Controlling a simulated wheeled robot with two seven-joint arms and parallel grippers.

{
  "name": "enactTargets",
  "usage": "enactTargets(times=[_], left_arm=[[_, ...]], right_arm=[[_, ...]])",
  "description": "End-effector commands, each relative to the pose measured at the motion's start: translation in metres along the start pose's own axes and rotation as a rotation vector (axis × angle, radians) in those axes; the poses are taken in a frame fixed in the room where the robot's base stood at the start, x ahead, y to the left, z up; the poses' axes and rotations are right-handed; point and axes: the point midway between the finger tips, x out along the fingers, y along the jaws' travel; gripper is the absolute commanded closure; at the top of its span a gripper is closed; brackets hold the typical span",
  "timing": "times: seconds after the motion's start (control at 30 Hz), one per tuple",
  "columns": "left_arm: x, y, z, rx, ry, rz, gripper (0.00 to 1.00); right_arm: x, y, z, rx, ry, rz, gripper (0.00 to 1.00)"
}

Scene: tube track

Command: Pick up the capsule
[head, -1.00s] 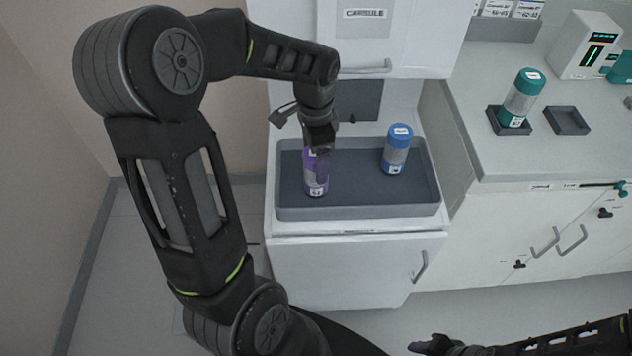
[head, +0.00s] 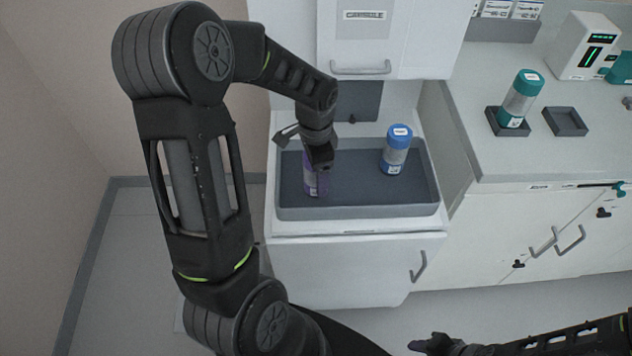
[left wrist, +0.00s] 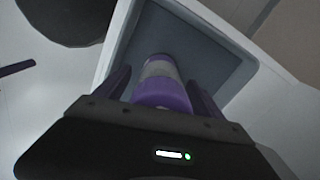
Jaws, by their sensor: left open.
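A purple capsule (head: 311,183) stands in the left part of the grey tray (head: 355,211). In the head view my left gripper (head: 319,166) comes down over it and hides its upper part. In the left wrist view the capsule (left wrist: 162,88) lies between the two open fingers of my left gripper (left wrist: 160,88), purple cap toward the camera. Whether a finger touches it I cannot tell. A blue-capped capsule (head: 395,152) stands in the tray's right part. The dark gripper of my right arm (head: 430,345) is at the lower right edge, far from the tray.
A cabinet with a handle (head: 361,70) hangs above the back of the tray. On the right counter a teal-capped capsule (head: 517,99) stands in a small dark holder, beside an empty holder (head: 566,121) and a white device (head: 585,45). The tray has raised walls.

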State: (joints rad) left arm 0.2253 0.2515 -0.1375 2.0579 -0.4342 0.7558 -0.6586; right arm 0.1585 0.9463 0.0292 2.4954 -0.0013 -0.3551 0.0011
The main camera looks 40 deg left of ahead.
Motion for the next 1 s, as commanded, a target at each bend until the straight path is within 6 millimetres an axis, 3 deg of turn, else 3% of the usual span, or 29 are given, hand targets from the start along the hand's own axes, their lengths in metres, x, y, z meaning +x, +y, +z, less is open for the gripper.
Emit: enactTargets(times=[0.37,1.0], left_arm=[[-0.0005,0.0000,-0.0002,0.000,0.000,0.000,0.21],[-0.0005,0.0000,-0.0002,0.000,0.000,0.000,0.72]], right_arm=[[0.0000,0.0000,0.0000,0.000,0.000,0.000,0.64],[0.0000,0.0000,0.0000,0.000,0.000,0.000,0.64]])
